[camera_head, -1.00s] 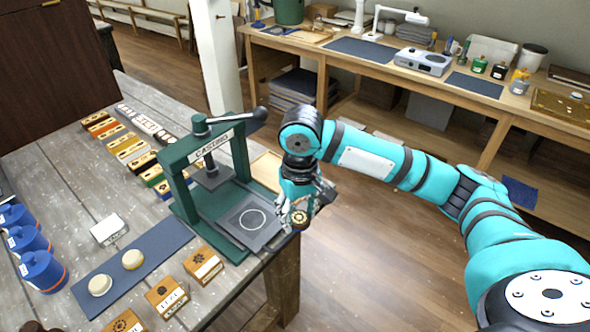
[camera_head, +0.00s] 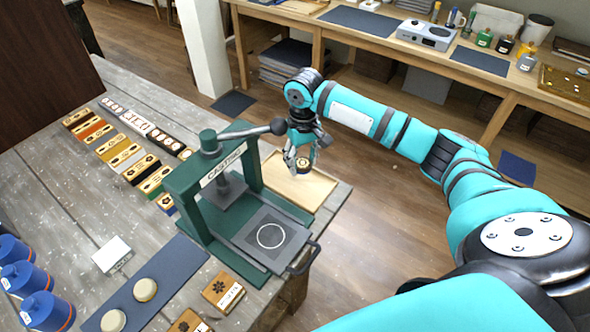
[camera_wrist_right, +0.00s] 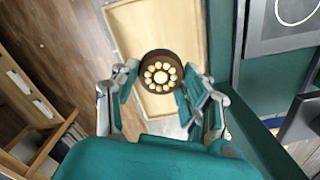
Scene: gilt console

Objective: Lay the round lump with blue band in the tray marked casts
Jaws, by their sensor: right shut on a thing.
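My right gripper (camera_head: 302,172) is shut on a round dark brown piece (camera_head: 303,164) with a ring of pale dots on its top. The gripper is above a pale wooden tray (camera_head: 318,193) behind the press; the tray also shows in the wrist view (camera_wrist_right: 125,25). No marking on the tray is readable. Two cream round lumps (camera_head: 145,289) (camera_head: 113,320) rest on a blue mat; I cannot make out their bands. My left gripper is not in view.
A green press (camera_head: 222,190) labelled CASTING stands left of the gripper, its long handle (camera_head: 262,129) reaching close to it. Several patterned blocks (camera_head: 118,150) line the grey table. Blue jars (camera_head: 45,310) stand front left. A bench (camera_head: 400,50) is behind, across open floor.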

